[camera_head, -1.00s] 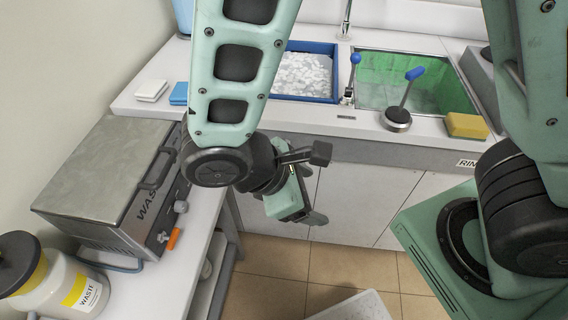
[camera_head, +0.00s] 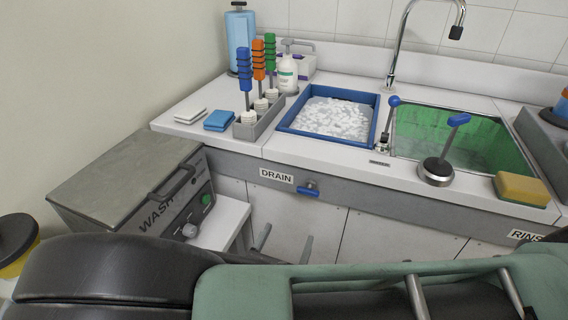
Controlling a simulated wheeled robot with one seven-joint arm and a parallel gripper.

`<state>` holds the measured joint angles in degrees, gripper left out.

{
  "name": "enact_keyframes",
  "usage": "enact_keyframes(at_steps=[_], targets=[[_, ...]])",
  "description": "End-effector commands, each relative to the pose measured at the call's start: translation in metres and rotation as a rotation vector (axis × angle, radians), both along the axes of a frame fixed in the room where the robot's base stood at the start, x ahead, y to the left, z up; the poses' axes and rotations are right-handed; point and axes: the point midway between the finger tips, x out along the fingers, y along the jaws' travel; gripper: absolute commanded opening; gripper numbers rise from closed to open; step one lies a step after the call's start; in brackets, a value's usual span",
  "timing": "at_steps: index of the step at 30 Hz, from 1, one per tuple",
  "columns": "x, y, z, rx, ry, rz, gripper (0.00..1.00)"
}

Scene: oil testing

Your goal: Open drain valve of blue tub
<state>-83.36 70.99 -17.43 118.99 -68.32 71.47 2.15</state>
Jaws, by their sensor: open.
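The blue tub (camera_head: 377,107) is set in the counter and holds foamy white liquid. Its drain valve (camera_head: 309,190) is on the grey front panel below, beside the DRAIN label (camera_head: 276,176). The valve's blue handle lies roughly horizontal. My gripper (camera_head: 284,246) shows only as two thin grey fingertips, spread apart and empty, just below the valve and not touching it. The rest of the gripper is hidden behind my arm.
A WASH machine (camera_head: 130,175) stands at the left. A rack (camera_head: 262,122) with coloured-handled brushes stands left of the tub. The green sink (camera_head: 405,128), a lever (camera_head: 435,172) and a yellow sponge (camera_head: 521,190) are at the right. Cabinet doors lie below the panel.

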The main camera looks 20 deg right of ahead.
Motion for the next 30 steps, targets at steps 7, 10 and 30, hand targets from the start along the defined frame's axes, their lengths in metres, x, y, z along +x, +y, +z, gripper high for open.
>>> enact_keyframes(at_steps=[7,10,30], targets=[[0.042,-0.033,0.002,-0.002,0.000,-0.005,0.76],[0.059,-0.045,0.001,-0.002,0.001,-0.006,0.76],[0.118,-0.087,0.000,0.001,0.002,-0.001,0.76]])
